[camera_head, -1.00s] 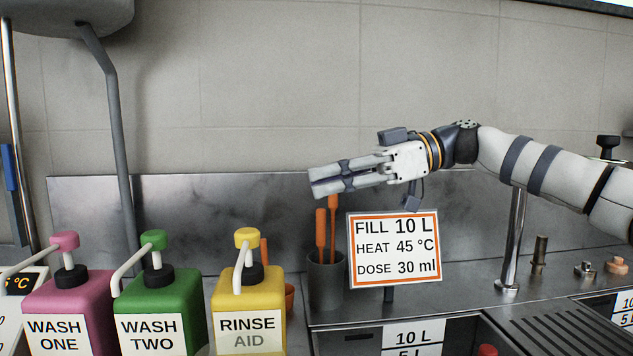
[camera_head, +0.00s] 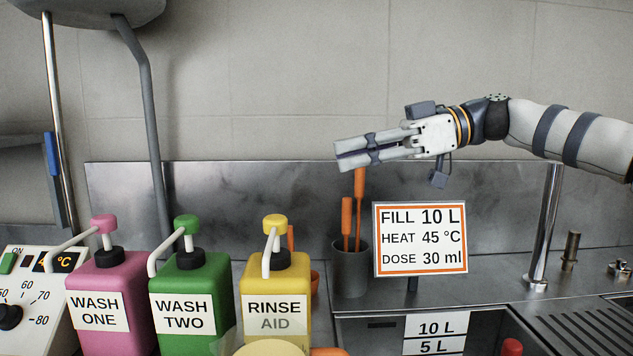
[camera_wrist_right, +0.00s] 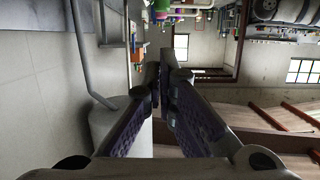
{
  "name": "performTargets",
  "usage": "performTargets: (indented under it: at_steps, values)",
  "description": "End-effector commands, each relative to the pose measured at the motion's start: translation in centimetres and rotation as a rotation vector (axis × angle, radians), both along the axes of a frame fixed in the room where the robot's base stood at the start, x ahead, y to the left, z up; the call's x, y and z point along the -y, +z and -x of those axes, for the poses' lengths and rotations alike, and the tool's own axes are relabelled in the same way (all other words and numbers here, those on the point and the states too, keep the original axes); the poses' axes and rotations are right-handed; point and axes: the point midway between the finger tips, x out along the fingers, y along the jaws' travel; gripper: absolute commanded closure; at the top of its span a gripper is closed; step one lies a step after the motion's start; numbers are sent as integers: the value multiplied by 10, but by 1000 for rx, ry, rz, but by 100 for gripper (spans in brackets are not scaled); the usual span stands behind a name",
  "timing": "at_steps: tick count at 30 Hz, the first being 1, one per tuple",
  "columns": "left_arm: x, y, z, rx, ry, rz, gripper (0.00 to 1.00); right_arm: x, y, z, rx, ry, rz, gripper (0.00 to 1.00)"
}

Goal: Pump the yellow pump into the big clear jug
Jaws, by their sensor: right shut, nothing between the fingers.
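The yellow pump bottle (camera_head: 276,300), labelled RINSE AID, stands upright at the right end of a row of three pump bottles. Its yellow pump head (camera_head: 275,223) is up, with a white spout pointing toward me. My right gripper (camera_head: 337,154) is shut and empty, in the air above and to the right of the yellow pump. Its fingers also show in the right wrist view (camera_wrist_right: 161,75), tips together. I cannot make out the big clear jug for certain; a pale round top and a see-through edge are cut off at the bottom, before the yellow bottle. My left gripper is not in view.
A pink bottle (camera_head: 108,300) and a green bottle (camera_head: 190,295) stand left of the yellow one. A grey pot with orange handles (camera_head: 350,265) and a dose sign (camera_head: 420,240) stand to the right. A sink (camera_head: 480,335) lies at the front right.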

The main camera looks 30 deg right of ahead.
Motion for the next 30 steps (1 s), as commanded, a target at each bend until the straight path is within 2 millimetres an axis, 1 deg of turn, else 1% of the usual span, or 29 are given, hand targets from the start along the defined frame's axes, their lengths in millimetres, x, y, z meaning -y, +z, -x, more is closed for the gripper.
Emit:
performTargets:
  at_steps: [1,8,11,14,26,30]
  values:
    - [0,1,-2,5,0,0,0,1,4,1,6,-3,2,100]
    - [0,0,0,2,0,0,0,1,2,0,0,-3,0,100]
    - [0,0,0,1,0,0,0,-2,0,-2,-1,-1,1,100]
    - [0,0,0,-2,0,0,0,-13,-3,-7,-4,0,0,100]
    - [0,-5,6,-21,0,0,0,-89,-26,-44,-5,0,2,100]
    - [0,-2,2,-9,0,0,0,-87,-46,-42,-1,-2,-2,100]
